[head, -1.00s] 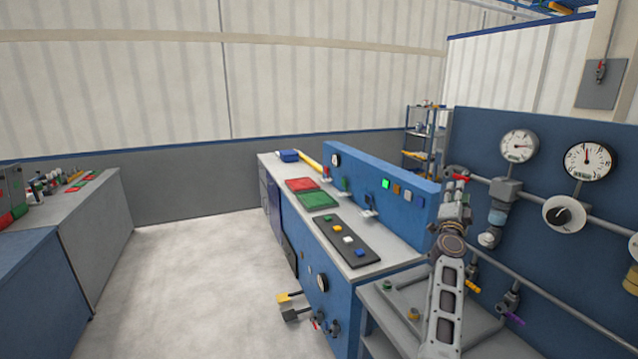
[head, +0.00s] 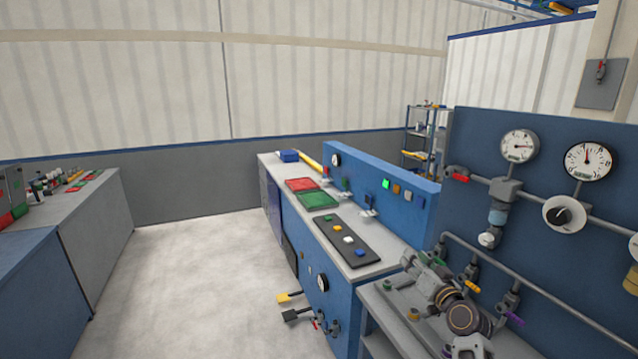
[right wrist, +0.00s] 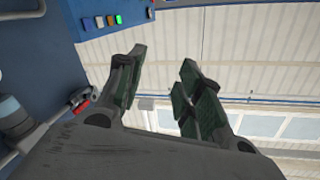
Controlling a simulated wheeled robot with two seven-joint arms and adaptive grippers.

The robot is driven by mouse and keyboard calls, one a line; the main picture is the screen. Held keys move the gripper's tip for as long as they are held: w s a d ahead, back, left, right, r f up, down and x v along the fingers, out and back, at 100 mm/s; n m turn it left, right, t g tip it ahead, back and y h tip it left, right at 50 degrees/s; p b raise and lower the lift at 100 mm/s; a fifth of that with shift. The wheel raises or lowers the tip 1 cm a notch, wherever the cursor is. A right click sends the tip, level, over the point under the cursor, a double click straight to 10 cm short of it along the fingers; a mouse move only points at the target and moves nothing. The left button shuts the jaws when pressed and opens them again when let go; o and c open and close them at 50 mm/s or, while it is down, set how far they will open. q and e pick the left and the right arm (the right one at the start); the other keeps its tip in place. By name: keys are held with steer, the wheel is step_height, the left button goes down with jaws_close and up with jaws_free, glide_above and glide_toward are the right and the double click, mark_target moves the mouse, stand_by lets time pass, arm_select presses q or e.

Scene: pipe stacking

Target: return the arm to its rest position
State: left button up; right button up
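My right gripper (head: 414,266) is low over the grey side bench at the front right in the head view, its fingers towards the blue workbench. In the right wrist view the fingers of the right gripper (right wrist: 163,88) stand apart with nothing between them. The right arm comes in from the bottom edge. My left gripper and left arm do not show in either view.
A blue pipe panel (head: 475,143) with gauges and valves stands at right; its red valve handle (head: 460,178) is uncovered. A workbench with a black button panel (head: 346,241) is left of the gripper. The floor (head: 190,290) farther left is clear.

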steer(key=s+a+f+n+g, duration=0.2)
steer(key=s+a+f+g, duration=0.15)
steer(key=s+f, duration=0.45)
steer(key=s+a+f+n+g, duration=0.2)
steer(key=s+f+g, duration=0.2)
steer(key=s+f, duration=0.35)
steer(key=s+f+g+h, duration=0.1)
steer(key=s+f+g, duration=0.2)
steer(key=s, duration=0.8)
steer(key=s+f+g+h, duration=0.2)
steer(key=s+f+g, duration=0.1)
steer(key=s, duration=0.8)
steer(key=s+f+g, duration=0.2)
steer(key=s+f, duration=0.1)
steer(key=f, duration=3)
steer(key=s+d+f, duration=0.2)
steer(key=s+f, duration=0.8)
steer(key=s, duration=0.1)
steer(key=s+d+f, duration=0.2)
steer(key=s+f, duration=0.7)
steer(key=s, duration=0.2)
steer(key=shift+f+n+g, duration=0.3)
steer(key=shift+f+g, duration=0.05)
steer(key=shift+g, duration=0.1)
